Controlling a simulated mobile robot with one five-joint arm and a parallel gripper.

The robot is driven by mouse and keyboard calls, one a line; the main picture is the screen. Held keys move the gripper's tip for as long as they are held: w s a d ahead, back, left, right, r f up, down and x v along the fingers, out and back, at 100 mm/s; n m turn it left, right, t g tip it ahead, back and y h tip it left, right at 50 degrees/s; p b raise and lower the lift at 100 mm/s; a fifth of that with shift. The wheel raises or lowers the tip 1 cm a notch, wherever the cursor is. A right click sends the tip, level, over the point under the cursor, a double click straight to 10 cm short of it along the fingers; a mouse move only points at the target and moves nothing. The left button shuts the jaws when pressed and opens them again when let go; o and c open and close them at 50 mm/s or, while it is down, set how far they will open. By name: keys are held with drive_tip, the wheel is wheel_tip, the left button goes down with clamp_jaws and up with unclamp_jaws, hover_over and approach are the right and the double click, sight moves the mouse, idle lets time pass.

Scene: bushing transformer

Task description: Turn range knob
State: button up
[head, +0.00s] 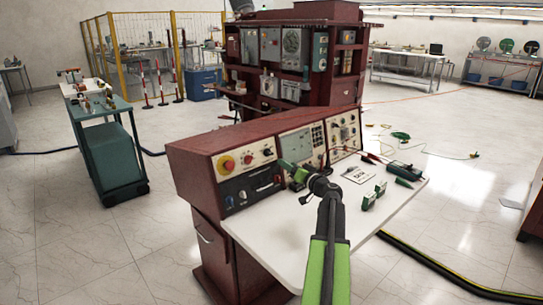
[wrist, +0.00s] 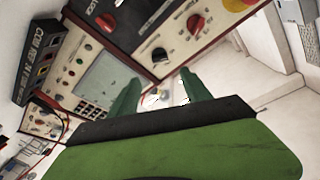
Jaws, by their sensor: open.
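The console (head: 185,165) carries several knobs on its sloped front, and I cannot read which one is the range knob. On its left panel a red knob (head: 248,159) sits beside a yellow-and-red stop button (head: 228,163). In the wrist view a red knob (wrist: 196,22), a black knob (wrist: 160,55) and another red knob (wrist: 107,22) lie beyond the fingers. My gripper (head: 287,164) is in front of the console; its green fingers also show in the wrist view (wrist: 160,88).
A screen (wrist: 110,78) and a keypad (wrist: 92,110) are on the middle panel. The white desktop (head: 270,240) holds a dark handheld meter (head: 400,169), a paper card (head: 358,175) and small green parts (head: 374,194). A teal cart (head: 112,160) stands left on open floor.

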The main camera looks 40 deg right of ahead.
sight(271, 153)
drive_tip(key=x, duration=1.3)
drive_tip(key=shift+s, duration=0.1)
drive_tip(key=shift+a, duration=0.1)
clamp_jaws()
